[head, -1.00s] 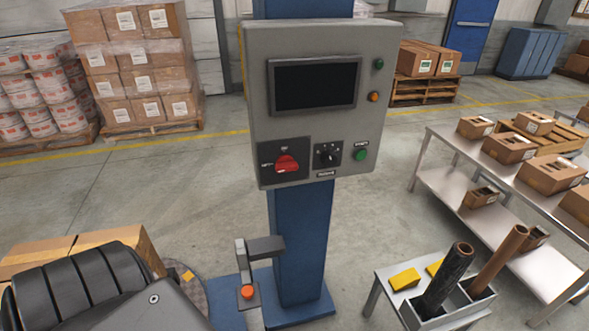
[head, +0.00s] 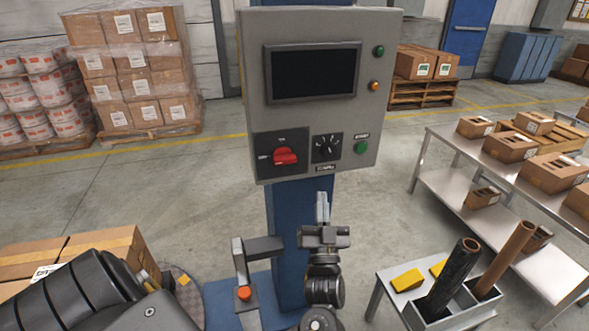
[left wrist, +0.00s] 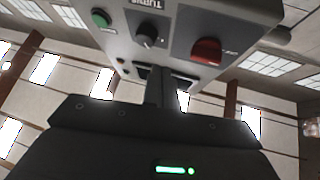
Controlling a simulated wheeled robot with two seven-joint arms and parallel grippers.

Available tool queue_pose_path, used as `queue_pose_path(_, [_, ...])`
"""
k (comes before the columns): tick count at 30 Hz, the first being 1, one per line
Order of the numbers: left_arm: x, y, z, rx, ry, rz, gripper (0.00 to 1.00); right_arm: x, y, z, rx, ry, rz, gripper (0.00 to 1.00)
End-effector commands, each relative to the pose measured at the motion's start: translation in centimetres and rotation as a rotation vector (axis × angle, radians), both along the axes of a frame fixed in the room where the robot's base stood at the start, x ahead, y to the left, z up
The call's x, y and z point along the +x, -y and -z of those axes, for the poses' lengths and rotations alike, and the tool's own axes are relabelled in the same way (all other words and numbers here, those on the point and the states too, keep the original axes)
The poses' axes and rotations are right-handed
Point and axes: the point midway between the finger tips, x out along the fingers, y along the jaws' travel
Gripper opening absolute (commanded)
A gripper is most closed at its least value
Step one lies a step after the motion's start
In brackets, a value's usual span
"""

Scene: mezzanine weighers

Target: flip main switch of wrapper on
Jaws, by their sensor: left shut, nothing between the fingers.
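The wrapper's control panel (head: 372,120) is a grey box on a blue column. Its main switch (head: 285,156) is a red rotary handle on a dark plate at the lower left, lying roughly sideways. Small marks sit above and left of it, too small to read. The switch also shows in the left wrist view (left wrist: 207,51). My left gripper (head: 322,200) is shut and empty, fingers pointing up, below the panel and right of the switch, apart from it. Its fingers (left wrist: 166,88) show under the panel in the left wrist view. My right gripper is not in view.
Right of the switch are a black selector knob (head: 326,147) and a green button (head: 361,147). An orange-red button (head: 244,293) on a bracket stands left of my gripper. A small table (head: 374,298) holding tubes is at the lower right.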

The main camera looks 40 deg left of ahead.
Motion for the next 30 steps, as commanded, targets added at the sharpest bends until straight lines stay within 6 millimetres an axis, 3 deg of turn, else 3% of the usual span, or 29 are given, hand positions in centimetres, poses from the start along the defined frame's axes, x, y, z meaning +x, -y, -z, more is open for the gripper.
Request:
queue_pose_path(1, [-1.3,-0.7,-1.9,-0.015,0.062,-0.041,0.0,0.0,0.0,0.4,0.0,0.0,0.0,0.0])
queue_pose_path(3, [-2.8,-1.4,-3.9,-0.031,0.121,-0.088,0.0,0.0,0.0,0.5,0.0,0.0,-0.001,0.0])
queue_pose_path(9, [-4.4,-2.2,-5.6,-0.05,0.174,-0.137,0.0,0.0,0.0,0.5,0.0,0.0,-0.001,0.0])
queue_pose_path(20, [-4.2,-2.5,-6.0,-0.049,0.174,-0.135,0.0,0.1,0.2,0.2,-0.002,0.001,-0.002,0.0])
queue_pose_path(30, [-1.6,-6.1,-9.9,-0.046,0.175,-0.135,0.0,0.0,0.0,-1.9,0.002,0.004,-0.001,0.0])
